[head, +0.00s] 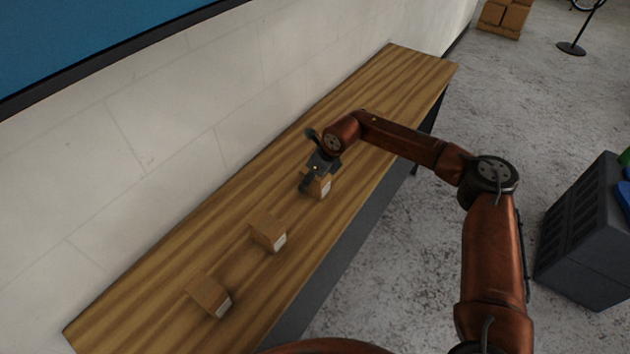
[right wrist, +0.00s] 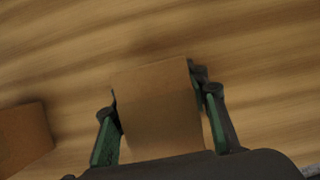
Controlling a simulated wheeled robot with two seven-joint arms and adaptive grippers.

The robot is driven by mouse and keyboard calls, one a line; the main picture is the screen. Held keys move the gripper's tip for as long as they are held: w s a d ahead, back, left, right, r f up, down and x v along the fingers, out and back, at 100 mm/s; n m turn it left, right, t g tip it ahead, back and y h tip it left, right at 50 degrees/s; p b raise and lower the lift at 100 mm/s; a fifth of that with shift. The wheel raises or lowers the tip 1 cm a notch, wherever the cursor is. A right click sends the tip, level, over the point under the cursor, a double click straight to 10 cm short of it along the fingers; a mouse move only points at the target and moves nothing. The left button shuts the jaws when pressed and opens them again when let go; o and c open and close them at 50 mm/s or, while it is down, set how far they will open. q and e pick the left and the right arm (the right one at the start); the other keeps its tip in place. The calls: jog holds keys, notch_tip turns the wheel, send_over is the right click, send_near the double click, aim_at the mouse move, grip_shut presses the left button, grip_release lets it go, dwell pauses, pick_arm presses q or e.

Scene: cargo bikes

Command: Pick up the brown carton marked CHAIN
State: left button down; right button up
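Three small brown cartons stand in a row on a wooden bench top: a near one (head: 208,295), a middle one (head: 267,231) and a far one (head: 321,186). Each shows a pale label on one side, too small to read, so I cannot tell which is marked CHAIN. My right gripper (head: 312,179) is down at the far carton and partly hides it. In the right wrist view my gripper fingers (right wrist: 160,102) lie on either side of this carton (right wrist: 158,105); whether both press on it is unclear. My left gripper is out of view.
The bench (head: 360,110) runs along a pale wall (head: 160,130), with clear top beyond the far carton. Another carton (right wrist: 22,138) lies left in the wrist view. A grey crate (head: 585,240) stands right; stacked boxes (head: 503,17) and a stand (head: 571,48) are farther back.

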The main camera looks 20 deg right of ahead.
jog(key=c, duration=0.7)
jog(key=shift+r, duration=0.1)
jog(key=shift+c, duration=0.2)
